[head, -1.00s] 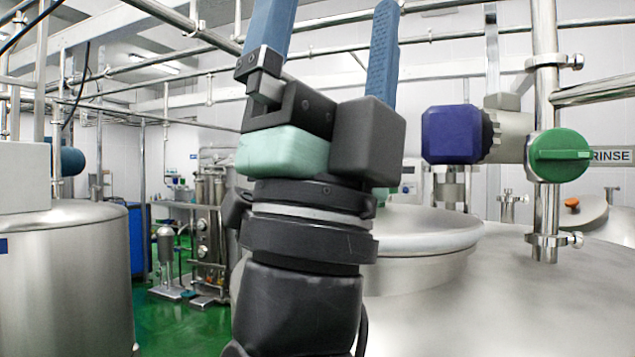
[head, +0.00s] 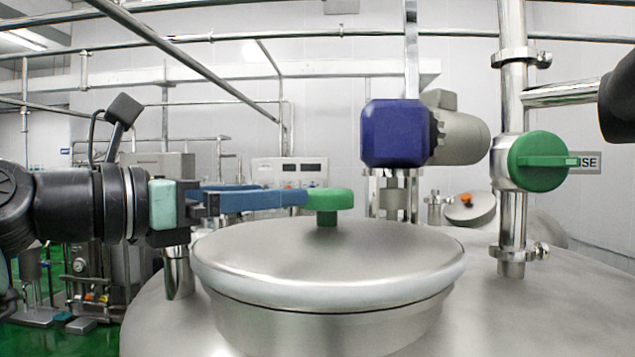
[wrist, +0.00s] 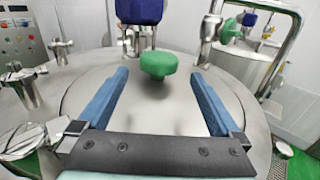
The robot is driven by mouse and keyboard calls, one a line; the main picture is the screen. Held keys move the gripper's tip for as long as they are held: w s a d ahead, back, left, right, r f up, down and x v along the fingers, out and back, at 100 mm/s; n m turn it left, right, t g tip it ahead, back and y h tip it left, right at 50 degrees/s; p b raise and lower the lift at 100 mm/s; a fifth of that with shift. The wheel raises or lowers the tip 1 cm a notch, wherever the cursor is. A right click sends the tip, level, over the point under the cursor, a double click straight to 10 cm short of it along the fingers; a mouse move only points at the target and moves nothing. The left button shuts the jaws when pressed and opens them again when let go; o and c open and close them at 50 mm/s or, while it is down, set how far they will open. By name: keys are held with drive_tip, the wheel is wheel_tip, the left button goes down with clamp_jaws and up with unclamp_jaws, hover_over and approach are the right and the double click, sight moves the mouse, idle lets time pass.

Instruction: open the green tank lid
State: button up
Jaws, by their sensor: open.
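The green tank lid is a round steel lid (head: 290,262) with a green knob (head: 332,199) on top. It sits level on the tank's raised neck (head: 330,330). My gripper (head: 298,197) comes in flat from the left above the lid, its blue fingers open. In the head view the fingertips overlap the knob's left side. In the wrist view the lid (wrist: 160,115) fills the middle, and the knob (wrist: 158,65) shows between and slightly beyond my fingertips (wrist: 167,73). I cannot tell whether a finger touches it. Nothing is held.
A blue-and-grey motor (head: 395,133) stands behind the lid. Pipes cross overhead. A smaller lid with an orange knob (head: 470,209) lies further back.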

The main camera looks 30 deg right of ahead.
sight(323, 190)
drive_tip(key=d+p, duration=0.1)
drive_tip(key=d, duration=0.2)
drive_tip(key=w+d+p, duration=0.1)
drive_tip(key=d, duration=0.2)
drive_tip(key=d+p, duration=0.2)
drive_tip(key=d, duration=0.1)
drive_tip(key=shift+w+d+r, duration=0.15)
drive_tip(key=shift+w+d, duration=0.15)
drive_tip(key=shift+d, duration=0.3)
drive_tip(key=shift+f, duration=0.2)
clamp_jaws()
